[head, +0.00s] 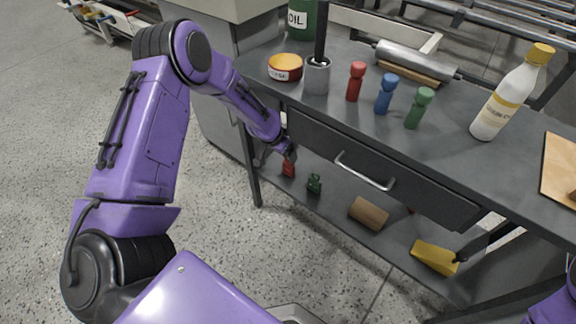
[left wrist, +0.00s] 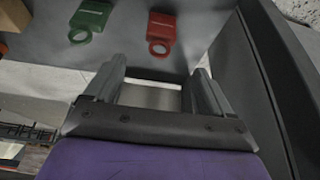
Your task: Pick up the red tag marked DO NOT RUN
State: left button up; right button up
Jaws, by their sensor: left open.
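A small red tag (head: 288,168) with a ring at one end lies on the lower shelf under the bench. It also shows in the left wrist view (left wrist: 162,28), ring toward my gripper; its lettering is too small to read. A similar green tag (head: 314,184) lies to its right in the head view and to its left in the left wrist view (left wrist: 90,18). My left gripper (left wrist: 157,78) is open and empty, its fingers directed toward the red tag but apart from it. In the head view the left gripper (head: 288,150) is just above the red tag.
The lower shelf (head: 335,205) also holds a brown block (head: 368,213) and a yellow object (head: 435,257). A drawer with a handle (head: 365,171) overhangs the shelf. The bench top (head: 300,100) carries a tape roll (head: 285,72), several coloured pegs and a white bottle (head: 510,95).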

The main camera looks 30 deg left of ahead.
aim_at(289, 166)
pick_arm(q)
jog(key=b+x, duration=0.1)
jog(key=x, duration=0.4)
jog(key=b+x, duration=0.2)
jog(key=x, duration=0.3)
jog(key=shift+w+r, duration=0.1)
jog(key=shift+w, duration=0.15)
jog(key=shift+r, duration=0.15)
jog(key=c, duration=1.1)
